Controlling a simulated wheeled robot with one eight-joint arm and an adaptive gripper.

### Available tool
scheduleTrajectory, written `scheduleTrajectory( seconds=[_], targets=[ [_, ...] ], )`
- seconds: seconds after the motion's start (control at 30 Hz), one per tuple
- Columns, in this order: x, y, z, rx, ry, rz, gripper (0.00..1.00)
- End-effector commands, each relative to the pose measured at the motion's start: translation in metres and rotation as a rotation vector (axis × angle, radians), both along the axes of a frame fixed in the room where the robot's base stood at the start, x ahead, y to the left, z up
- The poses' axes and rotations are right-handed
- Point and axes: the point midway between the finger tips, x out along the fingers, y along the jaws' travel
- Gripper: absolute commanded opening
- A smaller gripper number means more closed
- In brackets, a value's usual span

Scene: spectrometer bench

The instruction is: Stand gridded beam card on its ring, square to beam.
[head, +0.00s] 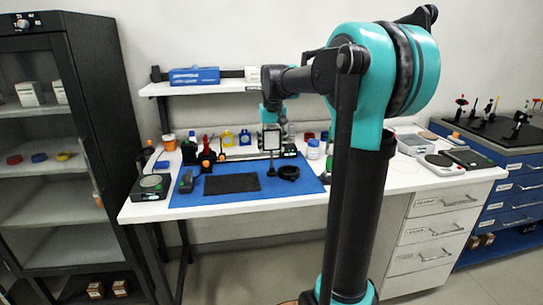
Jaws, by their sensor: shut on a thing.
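My gripper (270,125) is over the back part of the blue mat, fingers pointing down. It is shut on what looks like the beam card (271,141), a small pale plate with a dark border. The card looks upright, with its face towards the camera. Its grid is too small to make out, and I cannot tell whether its bottom touches anything. A black ring-shaped thing (289,173) lies on the mat, in front and to the right of the card. I cannot tell whether it is the card's ring, and no other ring on the mat is clear.
The blue mat (215,199) carries a flat black rectangle (232,184). Red and black bench pieces (207,156) stand left of the card. A white-lidded jar (313,149) is to its right. Clear mat lies at the front.

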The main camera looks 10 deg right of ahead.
Motion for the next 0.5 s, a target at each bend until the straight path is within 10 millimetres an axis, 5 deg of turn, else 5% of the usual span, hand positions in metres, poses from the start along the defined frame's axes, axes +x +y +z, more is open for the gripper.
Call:
scheduleTrajectory(
  seconds=[0.3, 0.5],
  targets=[
    [0.0, 0.0, -0.035, 0.0, 0.0, 0.0, 0.0],
    [0.0, 0.0, -0.038, 0.0, 0.0, 0.0, 0.0]
  ],
)
